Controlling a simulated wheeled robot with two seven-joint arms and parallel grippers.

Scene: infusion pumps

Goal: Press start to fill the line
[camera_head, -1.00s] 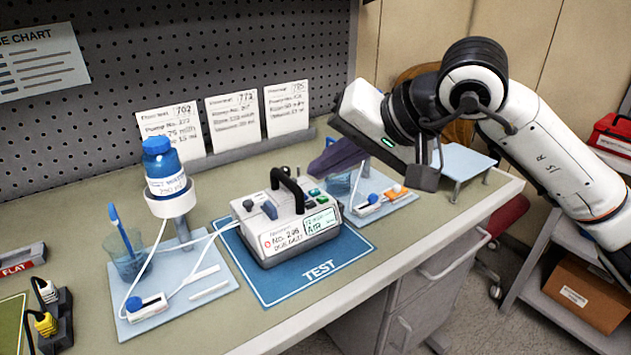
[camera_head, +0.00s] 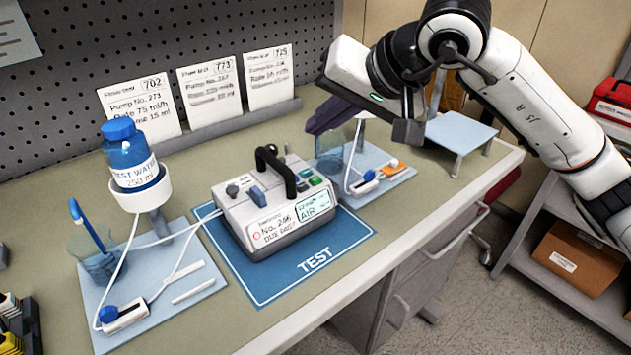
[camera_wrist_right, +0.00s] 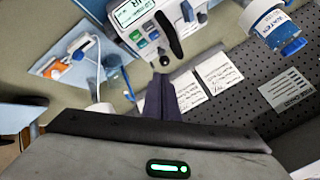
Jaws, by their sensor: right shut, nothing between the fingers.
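The white infusion pump (camera_head: 262,232) stands on the blue TEST mat (camera_head: 278,290), with a black handle on top. Its small screen (camera_head: 314,206) reads AIR. A green button (camera_head: 317,181) and other coloured buttons sit above the screen. The pump's screen and buttons also show in the right wrist view (camera_wrist_right: 150,48). My right gripper (camera_head: 318,127) is shut and empty, its dark fingers above and behind the pump's right end, apart from the buttons. Its fingers also show in the right wrist view (camera_wrist_right: 165,98). My left gripper is out of view.
A blue bottle of test water (camera_head: 128,160) sits in a white holder left of the pump, with tubing running to the pump. A clear cup (camera_head: 330,160) and a tray with an orange-and-white clamp (camera_head: 390,166) are at right. Cards (camera_head: 205,90) stand behind.

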